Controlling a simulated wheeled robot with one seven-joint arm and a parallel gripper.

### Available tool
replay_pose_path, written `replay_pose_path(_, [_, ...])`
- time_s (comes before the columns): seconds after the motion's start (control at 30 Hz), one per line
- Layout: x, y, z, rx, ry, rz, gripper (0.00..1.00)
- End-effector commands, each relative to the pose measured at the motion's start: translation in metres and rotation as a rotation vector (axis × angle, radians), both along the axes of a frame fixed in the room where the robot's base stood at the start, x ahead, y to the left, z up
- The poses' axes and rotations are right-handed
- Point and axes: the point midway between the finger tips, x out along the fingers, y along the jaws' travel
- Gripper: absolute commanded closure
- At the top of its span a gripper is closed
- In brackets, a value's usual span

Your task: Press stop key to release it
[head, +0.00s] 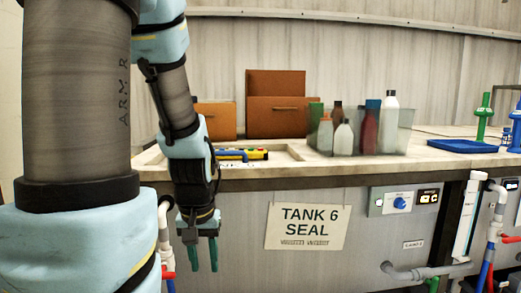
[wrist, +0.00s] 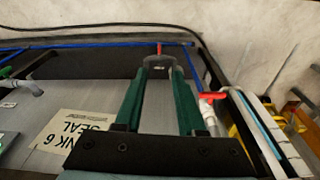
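My gripper (head: 203,266) hangs in front of the tank's front panel, left of the "TANK 6 SEAL" sign, with its green fingers pointing down. The fingers are apart with nothing held between them. In the wrist view my gripper (wrist: 160,72) also shows a clear gap; a grey fitting with a red handle (wrist: 159,48) appears beyond the fingertips. I cannot make out a stop key for certain. A control panel (head: 404,201) with a blue knob (head: 399,203) and a small lit display (head: 429,197) is on the tank front, well right of my gripper.
A "TANK 6 SEAL" sign (head: 306,226) hangs on the front. Pipes with red and blue parts (head: 166,245) stand left of my gripper. On the counter are a yellow and blue object (head: 250,154), brown boxes (head: 276,116), a clear bin of bottles (head: 395,140) and a blue tray (head: 461,146).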

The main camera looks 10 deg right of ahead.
Motion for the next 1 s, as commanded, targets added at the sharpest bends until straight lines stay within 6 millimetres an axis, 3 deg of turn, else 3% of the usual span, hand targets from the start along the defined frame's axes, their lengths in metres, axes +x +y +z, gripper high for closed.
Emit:
replay_pose_path(0.03, [0.0,0.0,0.0,0.0,0.0,0.0,0.68])
replay_pose_path(0.33, [0.0,0.0,0.0,0.0,0.0,0.0,1.0])
replay_pose_path(1.0, [0.0,0.0,0.0,0.0,0.0,0.0,1.0])
